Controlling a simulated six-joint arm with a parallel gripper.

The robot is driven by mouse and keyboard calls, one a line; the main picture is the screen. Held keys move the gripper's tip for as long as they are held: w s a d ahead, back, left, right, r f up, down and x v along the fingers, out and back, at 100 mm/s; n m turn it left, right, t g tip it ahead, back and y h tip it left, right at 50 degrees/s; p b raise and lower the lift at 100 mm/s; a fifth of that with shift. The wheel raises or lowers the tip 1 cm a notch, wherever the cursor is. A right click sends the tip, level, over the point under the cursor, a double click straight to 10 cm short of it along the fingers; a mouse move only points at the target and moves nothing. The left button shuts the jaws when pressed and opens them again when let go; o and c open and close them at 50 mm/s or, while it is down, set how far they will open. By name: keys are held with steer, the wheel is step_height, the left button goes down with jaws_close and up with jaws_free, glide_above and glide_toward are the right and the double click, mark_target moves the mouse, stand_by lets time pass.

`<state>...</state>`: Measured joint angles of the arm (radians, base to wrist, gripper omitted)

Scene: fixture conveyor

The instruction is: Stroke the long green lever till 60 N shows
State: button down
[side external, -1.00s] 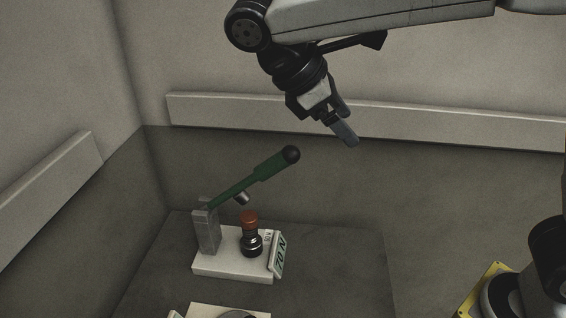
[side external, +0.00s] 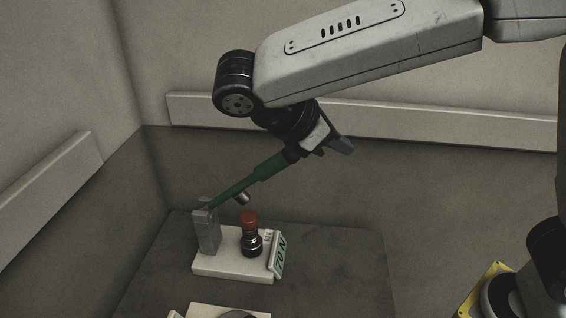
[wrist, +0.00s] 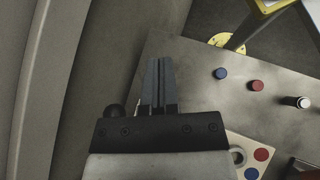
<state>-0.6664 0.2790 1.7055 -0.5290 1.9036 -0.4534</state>
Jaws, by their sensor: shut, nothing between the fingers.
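The long green lever (side external: 242,184) slants up to the right from a grey post (side external: 207,232) on a white base (side external: 215,264). A short stub under it hangs above a red-capped black plunger (side external: 249,217), with a gap between. The tilted display (side external: 279,256) reads 70 N or 20 N; I cannot tell which. My gripper (side external: 344,147) is shut and empty at the lever's upper end, hiding its black knob in the side view. In the wrist view the knob (wrist: 115,112) shows left of the shut fingers (wrist: 158,75). I cannot tell whether they touch.
A second white plate (side external: 225,311) lies at the side view's bottom edge. On the grey table (wrist: 205,110), the wrist view shows a blue piece (wrist: 221,73), a red piece (wrist: 257,86) and a white-and-black peg (wrist: 300,102). A pale rail runs along the back wall.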

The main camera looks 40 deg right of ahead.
steer(key=a+f+n+t+h, duration=0.1)
steer(key=a+f+n+t, duration=0.3)
steer(key=f+n+t, duration=0.3)
steer(key=a+f+n+t+h, duration=0.1)
steer(key=a+f+n+t, duration=0.3)
steer(key=f+n+t, duration=0.4)
steer(key=n+t, duration=0.1)
steer(key=n, duration=0.6)
steer(key=shift+s+a+f+h, duration=0.25)
steer(key=shift+h, duration=0.05)
steer(key=w+d+r, duration=0.3)
steer(key=w+d, duration=0.2)
steer(key=w, duration=0.4)
steer(key=shift+w+d+r, duration=0.2)
steer(key=shift+w+d, duration=0.1)
steer(key=shift+w, duration=0.05)
steer(key=shift+a+r, duration=0.1)
steer(key=shift+r, duration=0.05)
